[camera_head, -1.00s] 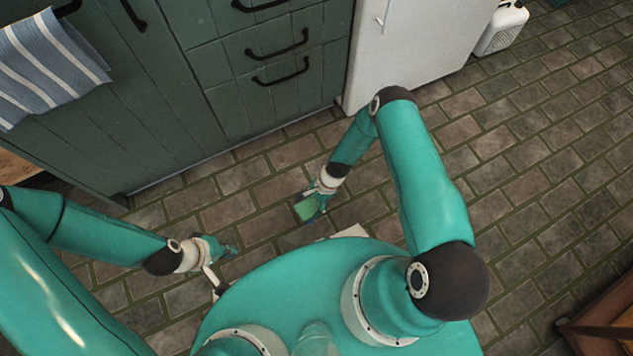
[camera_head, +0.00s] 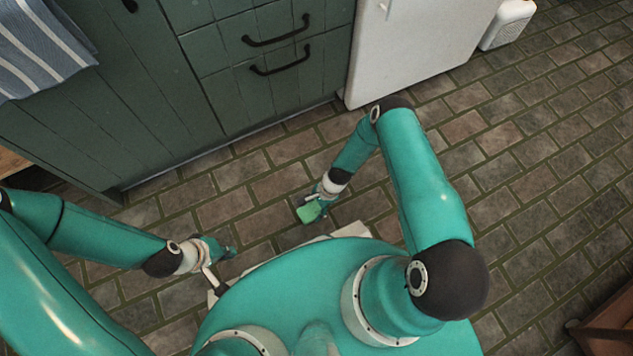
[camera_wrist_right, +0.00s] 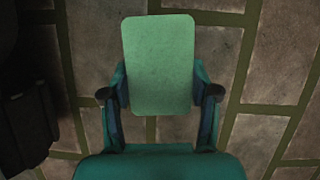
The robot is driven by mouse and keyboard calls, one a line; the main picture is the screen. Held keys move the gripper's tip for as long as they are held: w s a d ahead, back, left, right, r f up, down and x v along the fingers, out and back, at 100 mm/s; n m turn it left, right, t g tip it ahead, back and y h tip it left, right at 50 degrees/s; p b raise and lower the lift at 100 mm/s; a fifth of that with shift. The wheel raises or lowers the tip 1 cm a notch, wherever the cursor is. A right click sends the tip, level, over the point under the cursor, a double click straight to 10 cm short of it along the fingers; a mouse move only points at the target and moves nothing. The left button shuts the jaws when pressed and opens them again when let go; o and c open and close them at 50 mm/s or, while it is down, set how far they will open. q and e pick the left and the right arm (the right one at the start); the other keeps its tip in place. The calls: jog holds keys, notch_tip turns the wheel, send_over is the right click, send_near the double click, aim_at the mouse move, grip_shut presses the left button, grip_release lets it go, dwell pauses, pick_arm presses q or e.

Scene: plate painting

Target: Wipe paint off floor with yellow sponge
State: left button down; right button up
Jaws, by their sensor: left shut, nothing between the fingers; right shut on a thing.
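A flat green sponge-like block (camera_head: 309,212) is in my right gripper (camera_head: 316,205). In the right wrist view the same block (camera_wrist_right: 158,65) sits between the two fingers of the right gripper (camera_wrist_right: 160,95), which is shut on it. It looks green, not yellow. The block is above the brick floor (camera_head: 270,187); I cannot tell if it touches. My left gripper (camera_head: 229,252) is shut and empty, low at the left of my base. No paint stands out on the visible floor, and my body and arms hide part of it.
Green cabinets with drawers (camera_head: 230,85) and a white fridge-like appliance (camera_head: 410,45) stand along the back. A striped towel (camera_head: 40,45) hangs at the left. A white box (camera_head: 508,24) is at top right, brown furniture (camera_head: 605,330) at bottom right. Floor on the right is open.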

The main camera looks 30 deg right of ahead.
jog(key=shift+f, duration=0.8)
jog(key=shift+a+p, duration=0.5)
jog(key=shift+a, duration=0.75)
jog(key=shift+c, duration=0.5)
jog(key=shift+a+r, duration=0.25)
jog(key=shift+r, duration=0.05)
jog(key=shift+a+f+p, duration=0.25)
jog(key=shift+a+p, duration=0.1)
jog(key=shift+a, duration=0.05)
jog(key=shift+a+r+p, duration=0.1)
jog(key=shift+r+p, duration=0.25)
jog(key=shift+r, duration=0.05)
jog(key=shift+d+f+b, duration=0.2)
jog(key=shift+d+b, duration=0.15)
jog(key=shift+d, duration=0.15)
jog(key=shift+d+f+b, duration=0.2)
jog(key=shift+d+b, duration=0.15)
jog(key=shift+d, duration=0.1)
jog(key=shift+d+f+b, duration=0.1)
jog(key=shift+d+b, duration=0.25)
jog(key=shift+d, duration=0.75)
notch_tip(320, 180, up, 3)
jog(key=shift+f+p, duration=0.15)
jog(key=shift+p, duration=0.45)
jog(key=shift+r+p, duration=2.1)
jog(key=shift+r, duration=0.65)
